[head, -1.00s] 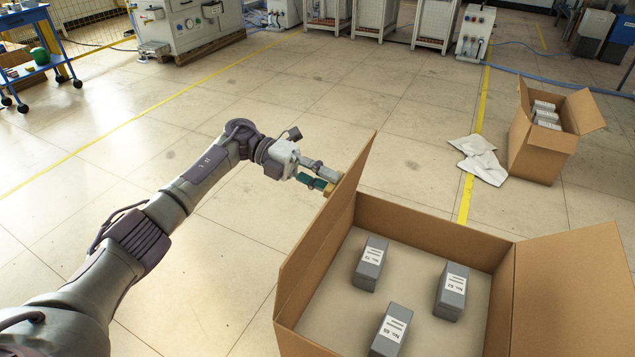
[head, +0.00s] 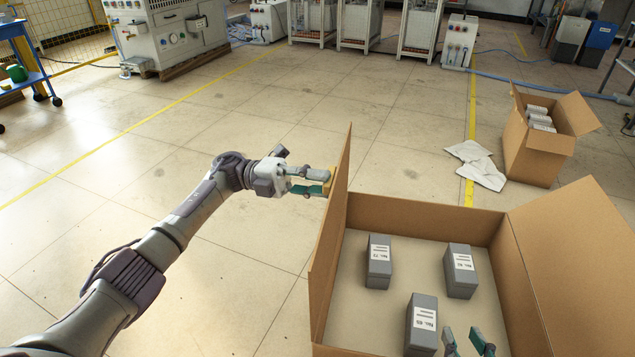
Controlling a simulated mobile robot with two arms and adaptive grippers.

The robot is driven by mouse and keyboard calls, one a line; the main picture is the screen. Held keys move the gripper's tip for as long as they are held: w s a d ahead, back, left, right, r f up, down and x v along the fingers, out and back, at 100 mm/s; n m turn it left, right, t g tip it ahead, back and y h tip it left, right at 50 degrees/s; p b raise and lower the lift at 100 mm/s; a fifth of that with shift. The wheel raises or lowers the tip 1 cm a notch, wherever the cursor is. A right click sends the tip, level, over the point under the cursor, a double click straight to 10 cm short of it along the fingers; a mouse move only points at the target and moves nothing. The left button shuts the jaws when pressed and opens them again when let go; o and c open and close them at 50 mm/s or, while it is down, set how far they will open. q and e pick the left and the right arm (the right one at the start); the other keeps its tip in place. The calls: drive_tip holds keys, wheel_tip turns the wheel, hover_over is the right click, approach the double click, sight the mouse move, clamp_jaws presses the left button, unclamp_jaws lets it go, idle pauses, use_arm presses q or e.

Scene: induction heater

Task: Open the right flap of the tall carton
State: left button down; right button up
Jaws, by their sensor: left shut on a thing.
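The near carton (head: 425,209) is brown and open at the top, with three grey labelled boxes (head: 378,262) inside. Its left flap (head: 333,235) stands nearly upright. Its right flap (head: 575,255) slants up and outward to the right. My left gripper (head: 329,182) is shut on the outer part of the left flap, coming from the left; the flap hides part of its tips. My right gripper (head: 467,335) shows only its two green-grey fingers at the bottom edge, spread apart and empty, over the carton near the front box. The rest of it is out of frame.
A smaller open carton (head: 530,155) holding grey boxes stands on the floor at back right, beside white sheets (head: 476,165). Machines (head: 170,35) and cabinets (head: 360,20) line the back. The floor left of the carton is clear apart from my arm.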

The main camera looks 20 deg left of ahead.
drive_tip(key=shift+s+d+f, duration=0.2)
drive_tip(key=shift+d, duration=0.1)
idle(0.6)
